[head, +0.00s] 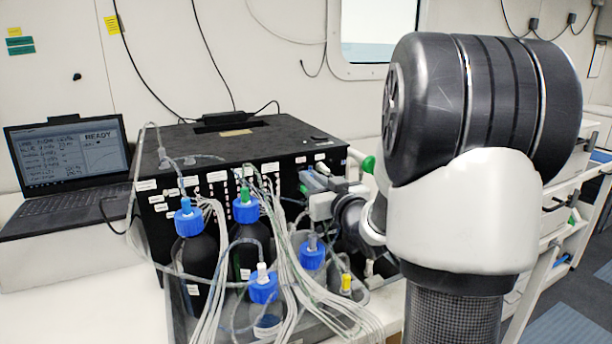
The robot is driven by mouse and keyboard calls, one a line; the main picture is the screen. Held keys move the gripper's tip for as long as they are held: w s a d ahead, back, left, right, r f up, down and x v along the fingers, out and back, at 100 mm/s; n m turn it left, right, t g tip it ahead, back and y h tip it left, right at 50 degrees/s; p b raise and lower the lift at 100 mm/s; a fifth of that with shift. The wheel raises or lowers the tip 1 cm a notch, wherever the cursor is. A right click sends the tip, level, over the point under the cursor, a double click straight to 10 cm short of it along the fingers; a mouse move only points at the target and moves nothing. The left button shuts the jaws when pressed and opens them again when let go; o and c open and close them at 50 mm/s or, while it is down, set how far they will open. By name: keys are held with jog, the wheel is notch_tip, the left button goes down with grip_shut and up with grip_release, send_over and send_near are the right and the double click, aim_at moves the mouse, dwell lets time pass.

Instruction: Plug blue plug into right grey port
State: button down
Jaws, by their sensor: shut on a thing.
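My gripper (312,186) is at the right part of the front face of the black box (230,140). Its fingers are shut and point left towards the panel. The blue plug is too small and too covered by the fingers to make out clearly. The front panel carries white labels, small ports and several thin tubes. The right grey port cannot be made out behind my gripper and wrist. I cannot tell whether the plug touches a port.
Bottles with blue caps (264,285) stand in a grey tray before the box, with bundled white tubes (300,285) close below my gripper. A laptop (68,165) stands at left. A green-ended part (368,164) is right of the box.

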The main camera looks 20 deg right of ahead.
jog(key=shift+s, duration=2.35)
jog(key=shift+s, duration=0.1)
